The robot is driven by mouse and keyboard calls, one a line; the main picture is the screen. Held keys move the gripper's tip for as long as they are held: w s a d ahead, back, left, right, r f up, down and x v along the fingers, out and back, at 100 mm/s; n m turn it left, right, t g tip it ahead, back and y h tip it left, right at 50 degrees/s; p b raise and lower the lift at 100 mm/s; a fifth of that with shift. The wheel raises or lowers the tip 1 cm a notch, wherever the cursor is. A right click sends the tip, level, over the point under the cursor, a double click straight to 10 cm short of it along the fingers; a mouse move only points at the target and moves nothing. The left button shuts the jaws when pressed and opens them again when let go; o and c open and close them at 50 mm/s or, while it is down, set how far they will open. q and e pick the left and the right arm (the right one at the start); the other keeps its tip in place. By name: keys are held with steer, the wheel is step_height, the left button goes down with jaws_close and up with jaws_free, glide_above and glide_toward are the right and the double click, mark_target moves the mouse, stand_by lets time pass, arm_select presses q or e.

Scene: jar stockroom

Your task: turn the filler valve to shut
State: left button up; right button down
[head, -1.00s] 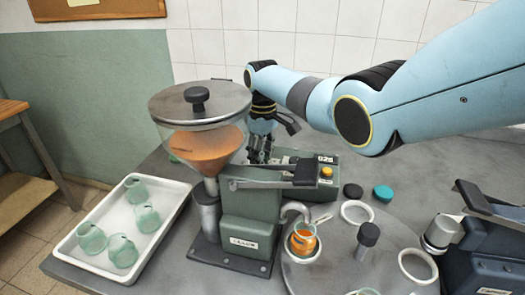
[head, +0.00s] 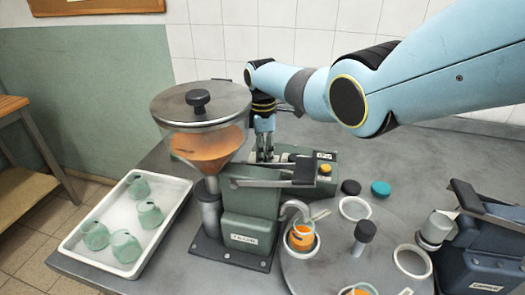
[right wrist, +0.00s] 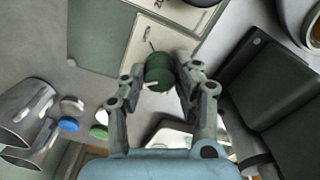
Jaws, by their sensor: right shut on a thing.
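The filler (head: 250,205) is a green machine with a clear hopper (head: 205,140) of orange powder. In the right wrist view, a dark green round knob (right wrist: 159,72), which looks like the filler valve, sits over a pale plate. A light pointer shows at its lower edge. My right gripper (right wrist: 160,75) has a finger on each side of the knob and is shut on it. In the head view the gripper (head: 264,155) points down behind the filler, and the knob is hidden there. My left gripper is not in view.
A jar with orange filling (head: 301,237) stands under the filler's spout on a round table (head: 335,272). A white tray (head: 75,243) with several green jars is at left. Lids (head: 381,188) lie behind the round table. Another dark machine (head: 475,245) stands at right.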

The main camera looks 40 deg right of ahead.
steer(key=shift+n, duration=0.6)
steer(key=shift+w, duration=0.1)
steer(key=c, duration=1)
jaws_free()
steer(key=shift+r, duration=0.1)
step_height(320, 180, up, 12)
steer(key=shift+f, duration=0.1)
